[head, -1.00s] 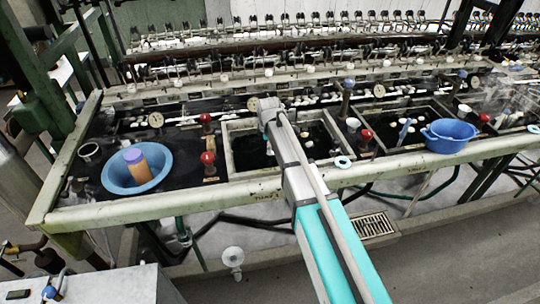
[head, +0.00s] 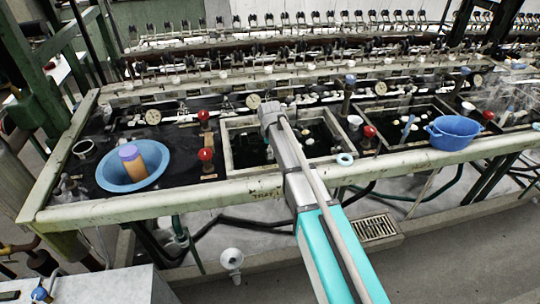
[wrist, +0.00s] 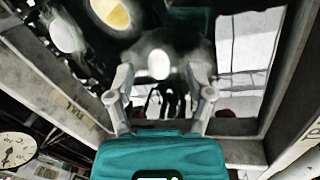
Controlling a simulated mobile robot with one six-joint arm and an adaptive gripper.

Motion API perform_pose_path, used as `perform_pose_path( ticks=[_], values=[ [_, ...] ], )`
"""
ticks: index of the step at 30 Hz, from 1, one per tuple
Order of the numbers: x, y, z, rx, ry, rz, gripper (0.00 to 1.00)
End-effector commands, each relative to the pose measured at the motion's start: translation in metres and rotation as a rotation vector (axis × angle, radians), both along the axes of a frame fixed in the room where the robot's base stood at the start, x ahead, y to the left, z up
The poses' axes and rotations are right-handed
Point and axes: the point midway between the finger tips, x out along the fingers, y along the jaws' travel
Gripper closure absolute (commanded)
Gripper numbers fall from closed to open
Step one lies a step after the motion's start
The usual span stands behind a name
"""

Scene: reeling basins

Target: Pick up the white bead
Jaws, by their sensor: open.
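A small white round thing, which looks like the white bead (wrist: 159,64), shows in the wrist view just past and between my fingertips. My gripper (wrist: 161,84) is open, with one finger to either side of it, and nothing shows held. Whether the fingers are level with the bead I cannot tell. In the head view my arm reaches into the middle basin (head: 226,150), and the wrist housing (head: 271,117) hides the fingers. I cannot pick out the bead there for certain.
A yellow-and-white round thing (wrist: 112,14) and a pale round one (wrist: 65,35) lie near the bead. The basin frame rises at both sides. A blue bowl with an orange cylinder (head: 130,163) stands left; a blue basin (head: 452,133) stands right. Red-topped knobs (head: 206,154) flank the middle basin.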

Motion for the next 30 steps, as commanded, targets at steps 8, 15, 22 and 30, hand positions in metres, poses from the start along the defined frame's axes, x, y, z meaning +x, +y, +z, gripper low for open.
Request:
perform_pose_path(
  ticks=[8,15,22,30],
  values=[
    [0.0014,0.0,-0.0069,0.0,0.0,0.0,0.32],
    [0.0013,0.0001,-0.0064,0.0,0.0,0.0,0.32],
    [0.0013,0.0001,-0.0065,0.0,0.0,0.0,0.32],
    [0.0013,0.0001,-0.0065,0.0,0.0,0.0,0.73]
  ],
)
